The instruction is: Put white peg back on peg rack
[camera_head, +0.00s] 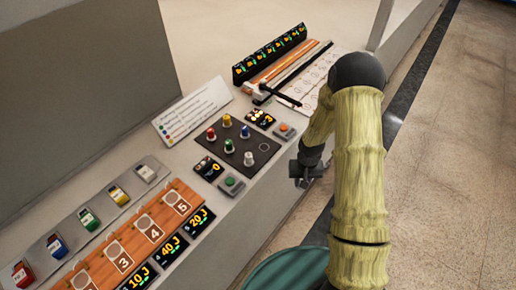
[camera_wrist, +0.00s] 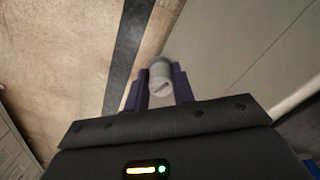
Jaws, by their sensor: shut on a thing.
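My gripper (camera_wrist: 160,92) is shut on a pale grey-white cylinder, which looks like a white peg (camera_wrist: 160,68), with a small dark mark on its side. In the head view my gripper (camera_head: 307,172) hangs over the front edge of the bench, right of the dark peg board; the held peg is hard to make out there. The dark board (camera_head: 217,155), which looks like the peg rack, carries red (camera_head: 211,134), yellow (camera_head: 227,120), blue (camera_head: 245,131), green (camera_head: 229,146) and white-topped (camera_head: 248,158) pegs. An empty circle (camera_head: 263,147) shows at its right side.
A display with an orange button (camera_head: 284,128) and one with a green button (camera_head: 231,182) flank the board. A white sign (camera_head: 192,108) stands behind it. A wooden numbered strip (camera_head: 137,240) lies at lower left. A tray with a bar (camera_head: 290,80) lies beyond. Floor is clear at right.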

